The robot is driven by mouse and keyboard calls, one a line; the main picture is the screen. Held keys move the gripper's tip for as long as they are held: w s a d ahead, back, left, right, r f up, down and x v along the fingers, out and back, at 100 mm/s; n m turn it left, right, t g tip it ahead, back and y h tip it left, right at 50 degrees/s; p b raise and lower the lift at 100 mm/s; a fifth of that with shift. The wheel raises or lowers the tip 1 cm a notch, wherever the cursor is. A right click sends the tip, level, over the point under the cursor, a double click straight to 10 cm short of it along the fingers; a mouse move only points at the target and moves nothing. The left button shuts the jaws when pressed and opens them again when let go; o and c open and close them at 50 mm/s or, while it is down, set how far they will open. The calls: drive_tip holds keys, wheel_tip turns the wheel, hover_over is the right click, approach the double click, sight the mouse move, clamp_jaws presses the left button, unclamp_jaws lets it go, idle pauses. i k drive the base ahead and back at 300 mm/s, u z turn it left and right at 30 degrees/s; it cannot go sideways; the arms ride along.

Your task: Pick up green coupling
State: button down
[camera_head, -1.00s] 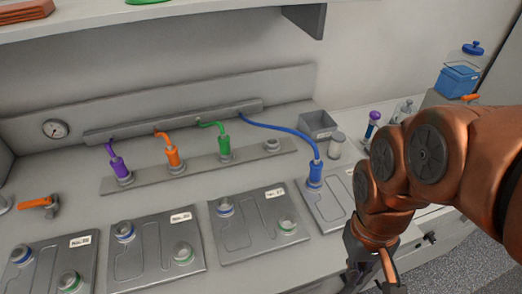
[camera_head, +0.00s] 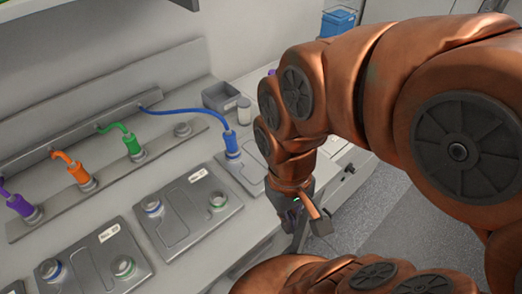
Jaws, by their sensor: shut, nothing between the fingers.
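The green coupling (camera_head: 132,143) stands upright on the grey strip at the back of the bench, with a green hose running from its top to the rail behind. My gripper (camera_head: 303,238) hangs at the bench's front edge, right of and nearer than the green coupling, well apart from it. It is shut and empty; its fingers are small and partly hidden by my arm.
An orange coupling (camera_head: 79,172) and a purple coupling (camera_head: 20,206) stand left on the same strip (camera_head: 60,208). A blue coupling (camera_head: 232,143) sits on a plate at right. Grey plates (camera_head: 187,210) with ringed ports lie in front.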

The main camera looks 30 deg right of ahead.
sight(129, 139)
drive_tip(key=k, duration=0.5)
drive_tip(key=z, duration=0.55)
drive_tip(key=i, duration=0.35)
drive_tip(key=u, duration=3.95)
drive_tip(key=k, duration=0.85)
drive_tip(key=z, duration=0.6)
